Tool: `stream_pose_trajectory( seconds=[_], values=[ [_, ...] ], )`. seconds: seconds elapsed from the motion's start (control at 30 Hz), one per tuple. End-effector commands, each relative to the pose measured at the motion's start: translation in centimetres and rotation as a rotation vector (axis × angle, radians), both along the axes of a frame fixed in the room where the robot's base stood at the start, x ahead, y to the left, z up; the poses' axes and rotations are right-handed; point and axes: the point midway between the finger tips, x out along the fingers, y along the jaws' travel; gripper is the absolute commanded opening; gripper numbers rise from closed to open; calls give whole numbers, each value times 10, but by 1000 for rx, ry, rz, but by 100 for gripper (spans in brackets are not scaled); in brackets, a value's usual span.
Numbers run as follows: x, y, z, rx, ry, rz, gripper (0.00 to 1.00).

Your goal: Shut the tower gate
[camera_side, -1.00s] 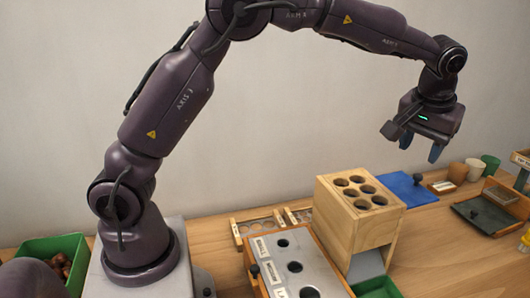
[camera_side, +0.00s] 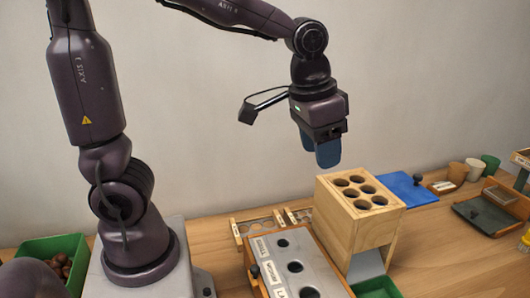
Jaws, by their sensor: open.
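A wooden tower (camera_side: 338,222) with several round holes in its top stands right of centre on the table. I cannot make out its gate or tell how it stands. A pale grey panel (camera_side: 363,264) shows under the tower's right side, above a green tray (camera_side: 378,287). My gripper (camera_side: 321,158) hangs in the air above and a little left of the tower, with its blue fingers pointing down. It is open, and nothing shows between the fingers, which partly overlap in this view. It appears apart from the tower.
A grey-topped box (camera_side: 272,243) with round holes and labels stands in front of the tower. A green bin (camera_side: 22,247) of chestnuts is at far left. A blue sheet (camera_side: 410,190), cups (camera_side: 474,169) and a dark tray (camera_side: 485,215) lie right. Bare table shows right of the tower.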

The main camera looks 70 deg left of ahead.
Motion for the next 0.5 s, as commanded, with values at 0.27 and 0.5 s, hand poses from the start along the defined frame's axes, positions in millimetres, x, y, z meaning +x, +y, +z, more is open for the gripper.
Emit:
stream_pose_trajectory(
  seconds=[0.27,0.5],
  values=[
    [-54,5,-3,-17,-47,-35,48],
    [-81,8,-4,-24,-88,-29,48]
  ],
)
